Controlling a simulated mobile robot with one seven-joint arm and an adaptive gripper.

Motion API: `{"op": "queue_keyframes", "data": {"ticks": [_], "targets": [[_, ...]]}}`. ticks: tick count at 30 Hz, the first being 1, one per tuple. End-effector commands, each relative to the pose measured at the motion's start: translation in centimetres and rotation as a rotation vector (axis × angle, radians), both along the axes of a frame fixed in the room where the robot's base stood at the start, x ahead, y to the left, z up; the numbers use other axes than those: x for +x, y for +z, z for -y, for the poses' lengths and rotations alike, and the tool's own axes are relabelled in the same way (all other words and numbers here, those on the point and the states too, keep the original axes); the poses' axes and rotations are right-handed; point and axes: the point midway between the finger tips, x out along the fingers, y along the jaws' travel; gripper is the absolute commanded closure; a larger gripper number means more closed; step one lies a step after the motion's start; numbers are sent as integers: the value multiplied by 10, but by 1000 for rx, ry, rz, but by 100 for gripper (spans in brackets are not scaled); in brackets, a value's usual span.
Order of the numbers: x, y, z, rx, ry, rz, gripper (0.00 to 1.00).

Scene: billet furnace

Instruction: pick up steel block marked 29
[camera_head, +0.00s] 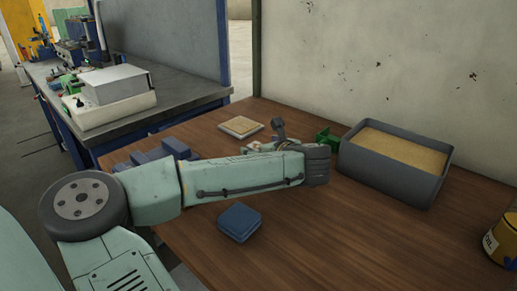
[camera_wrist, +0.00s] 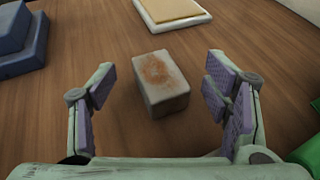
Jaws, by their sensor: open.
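A grey steel block (camera_wrist: 163,82) with a rusty brown patch on its top lies on the wooden table in the wrist view. I cannot read any number on it. My gripper (camera_wrist: 163,95) is open, with one finger on each side of the block and a gap on both sides. The fingers do not touch it. In the head view my arm hides most of the gripper, and I cannot make out the block clearly there.
Blue blocks (camera_head: 165,150) lie left of my gripper, and a tan-topped pad (camera_head: 240,126) lies beyond it. A green object (camera_head: 326,139) and a grey bin of sand (camera_head: 392,176) stand to the right. A blue case (camera_head: 239,221) and a yellow can (camera_head: 502,241) are nearer.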

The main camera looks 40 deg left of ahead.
Motion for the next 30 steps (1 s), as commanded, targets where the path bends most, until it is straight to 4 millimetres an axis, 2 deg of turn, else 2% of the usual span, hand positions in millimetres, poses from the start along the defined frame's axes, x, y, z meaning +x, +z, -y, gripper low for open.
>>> {"op": "queue_keyframes", "data": {"ticks": [9,30], "targets": [[3,-3,-5,1,0,0,30],[2,-3,-4,0,0,-1,77]]}}
